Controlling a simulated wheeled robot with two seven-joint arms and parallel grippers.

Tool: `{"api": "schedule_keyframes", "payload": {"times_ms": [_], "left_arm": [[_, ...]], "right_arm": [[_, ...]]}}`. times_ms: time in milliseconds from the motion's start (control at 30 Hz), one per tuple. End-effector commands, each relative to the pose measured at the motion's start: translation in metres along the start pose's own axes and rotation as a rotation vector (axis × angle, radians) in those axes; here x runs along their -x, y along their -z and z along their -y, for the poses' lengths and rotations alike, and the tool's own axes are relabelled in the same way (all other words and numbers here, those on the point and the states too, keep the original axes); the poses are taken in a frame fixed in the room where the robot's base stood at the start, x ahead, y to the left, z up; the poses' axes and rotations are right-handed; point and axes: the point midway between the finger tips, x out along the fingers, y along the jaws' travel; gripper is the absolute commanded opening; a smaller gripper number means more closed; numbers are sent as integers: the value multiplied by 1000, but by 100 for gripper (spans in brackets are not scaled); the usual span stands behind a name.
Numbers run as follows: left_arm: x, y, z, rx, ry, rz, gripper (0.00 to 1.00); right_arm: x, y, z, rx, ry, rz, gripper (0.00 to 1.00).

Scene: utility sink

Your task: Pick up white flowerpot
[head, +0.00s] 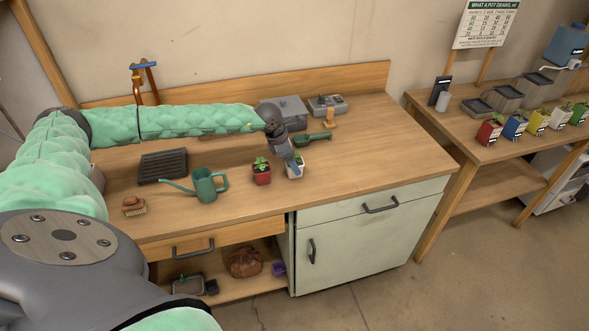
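A white flowerpot (297,171) with a small green plant stands on the wooden workbench, right of a red flowerpot (262,177). My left arm reaches across the bench from the left. Its gripper (294,165) points down at the white flowerpot and overlaps its upper part and plant. The fingers are small and partly merge with the pot and leaves, so I cannot tell whether they are open or shut, or touching it. My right gripper is out of view.
A green watering can (204,185), brush (133,206) and dark tray (163,166) lie left on the bench. A green scoop (313,138) and grey boxes (285,111) are behind. Several coloured pots stand on the right table (470,150). The bench's right side is clear.

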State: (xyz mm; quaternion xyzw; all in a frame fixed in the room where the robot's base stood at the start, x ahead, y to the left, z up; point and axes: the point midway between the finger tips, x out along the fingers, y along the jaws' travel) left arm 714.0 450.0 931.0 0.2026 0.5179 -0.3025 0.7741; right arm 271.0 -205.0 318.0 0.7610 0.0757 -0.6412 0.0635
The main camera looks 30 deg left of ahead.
Motion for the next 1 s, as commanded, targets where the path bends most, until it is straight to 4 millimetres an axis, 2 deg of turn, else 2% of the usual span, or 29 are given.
{"api": "schedule_keyframes", "payload": {"times_ms": [100,367,600,633,867,1000], "left_arm": [[-15,-1,0,0,1,1,80],[-17,-1,0,0,0,1,80],[-17,-1,0,0,0,1,33],[-17,-1,0,0,0,1,29],[-16,-1,0,0,0,1,29],[-8,-5,0,0,0,3,29]], "right_arm": [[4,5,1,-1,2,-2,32],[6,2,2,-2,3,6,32],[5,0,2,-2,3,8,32],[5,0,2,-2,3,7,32],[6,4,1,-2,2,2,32],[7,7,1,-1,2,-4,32]]}}
